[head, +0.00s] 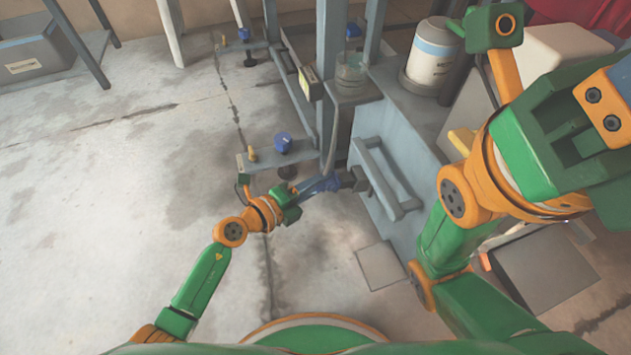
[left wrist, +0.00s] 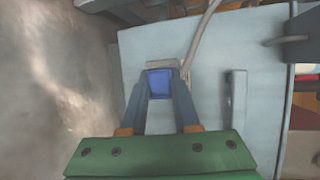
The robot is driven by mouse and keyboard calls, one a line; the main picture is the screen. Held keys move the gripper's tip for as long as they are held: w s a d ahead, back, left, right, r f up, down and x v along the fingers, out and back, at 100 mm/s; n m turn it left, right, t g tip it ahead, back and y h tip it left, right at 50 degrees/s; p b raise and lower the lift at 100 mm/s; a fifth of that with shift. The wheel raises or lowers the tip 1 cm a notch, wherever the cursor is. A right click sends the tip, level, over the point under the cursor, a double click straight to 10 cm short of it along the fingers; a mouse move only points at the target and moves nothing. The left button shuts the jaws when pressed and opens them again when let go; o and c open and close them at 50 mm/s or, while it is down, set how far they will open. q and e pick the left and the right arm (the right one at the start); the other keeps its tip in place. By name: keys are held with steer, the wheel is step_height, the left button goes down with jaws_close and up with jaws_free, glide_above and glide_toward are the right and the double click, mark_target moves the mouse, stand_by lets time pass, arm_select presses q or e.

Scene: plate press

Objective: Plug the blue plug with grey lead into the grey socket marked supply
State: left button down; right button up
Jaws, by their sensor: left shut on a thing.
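My left gripper (head: 328,183) is shut on the blue plug (left wrist: 162,83), which sits between the two fingertips in the left wrist view. In the head view the plug is mostly hidden by the fingers. The grey lead (left wrist: 203,35) rises from beside the plug and also shows in the head view (head: 331,150). A dark grey block (head: 355,179), apparently the socket, is on the press's side just beyond the fingertips. A pale edge (left wrist: 161,64) shows behind the plug. I cannot tell whether plug and socket touch. No marking is readable. My right gripper (head: 608,97) is partly cut off at right.
The grey press base (head: 385,150) with a handle bar (head: 378,178) stands right of my left gripper. A foot plate with a blue knob (head: 283,142) lies close behind my left wrist. A white canister (head: 433,55) stands on the base.

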arm_select(q)
steer(key=shift+w+d+f, duration=0.15)
steer(key=shift+w+d, duration=0.05)
steer(key=shift+d, duration=0.45)
steer(key=shift+w+d+f, duration=0.15)
steer(key=shift+w+d, duration=0.05)
steer(key=shift+d, duration=0.4)
steer(key=c, duration=0.6)
jaws_free()
